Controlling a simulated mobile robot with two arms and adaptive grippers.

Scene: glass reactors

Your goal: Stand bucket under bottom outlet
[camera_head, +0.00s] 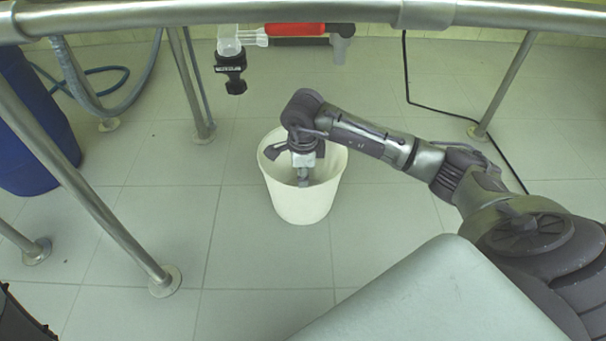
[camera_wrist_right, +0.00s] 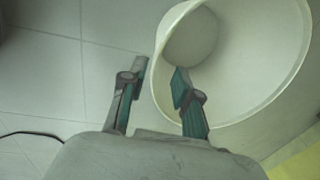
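The white bucket (camera_head: 298,207) stands upright on the tiled floor in the head view, open at the top. My right gripper (camera_head: 302,168) reaches down at the bucket, with a finger inside its mouth. In the right wrist view the bucket's rim and inner wall (camera_wrist_right: 245,75) fill the right side. There my right gripper (camera_wrist_right: 160,78) is open and straddles the rim, one finger outside and one inside, with a gap beside the inner finger. The bottom outlet (camera_head: 231,65), a clear glass piece with a black fitting, hangs to the left of and behind the bucket. My left gripper is not in view.
Steel frame legs (camera_head: 130,235) stand at the left, and a top rail (camera_head: 300,12) crosses above. A blue drum (camera_head: 35,130) with hoses stands at far left. A red-handled fitting (camera_head: 295,29) is beside the outlet. A black cable (camera_head: 440,108) lies at right. Floor below the outlet is clear.

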